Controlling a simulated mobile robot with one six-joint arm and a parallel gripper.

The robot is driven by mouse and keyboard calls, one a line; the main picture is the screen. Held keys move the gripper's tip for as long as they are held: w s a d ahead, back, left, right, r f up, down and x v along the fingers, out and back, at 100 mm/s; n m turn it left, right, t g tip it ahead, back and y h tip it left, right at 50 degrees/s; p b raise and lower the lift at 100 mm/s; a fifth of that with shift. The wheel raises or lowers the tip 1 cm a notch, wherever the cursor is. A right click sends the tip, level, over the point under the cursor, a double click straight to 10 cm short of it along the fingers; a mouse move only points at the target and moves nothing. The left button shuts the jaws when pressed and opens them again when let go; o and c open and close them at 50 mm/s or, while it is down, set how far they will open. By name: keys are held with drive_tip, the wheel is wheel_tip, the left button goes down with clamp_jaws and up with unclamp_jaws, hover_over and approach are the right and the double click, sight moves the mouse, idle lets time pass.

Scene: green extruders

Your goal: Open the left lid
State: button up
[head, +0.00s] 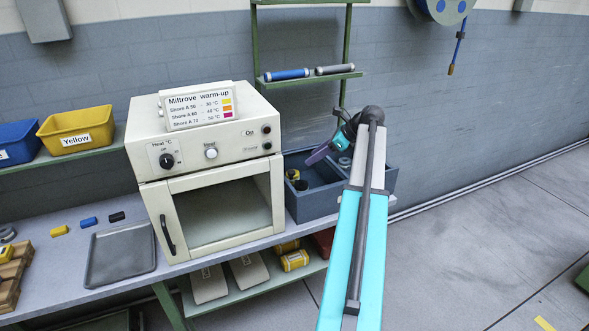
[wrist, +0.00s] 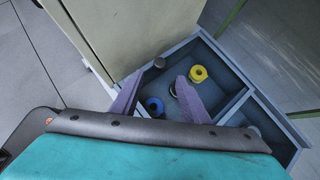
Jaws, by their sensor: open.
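A blue-grey box (head: 318,203) with compartments stands on the bench, right of the oven; it also shows in the wrist view (wrist: 232,62). I cannot make out a separate lid on it. Yellow (wrist: 198,74) and blue (wrist: 154,105) round pieces show inside its near compartment. My arm hides part of the box.
The cream oven (head: 222,208) with a shut glass door stands close on the box's left. A green shelf post (head: 345,50) rises behind. A dark tray (head: 121,253) and small coloured blocks lie on the bench at left. Open floor lies to the right.

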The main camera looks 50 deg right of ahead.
sight(292, 171)
drive_tip(key=p+x, duration=0.2)
drive_tip(key=x, duration=0.9)
drive_tip(key=shift+w+f+p, duration=0.1)
drive_tip(key=shift+w+p, duration=0.05)
drive_tip(key=shift+p, duration=0.2)
clamp_jaws()
drive_tip(key=shift+d, duration=0.15)
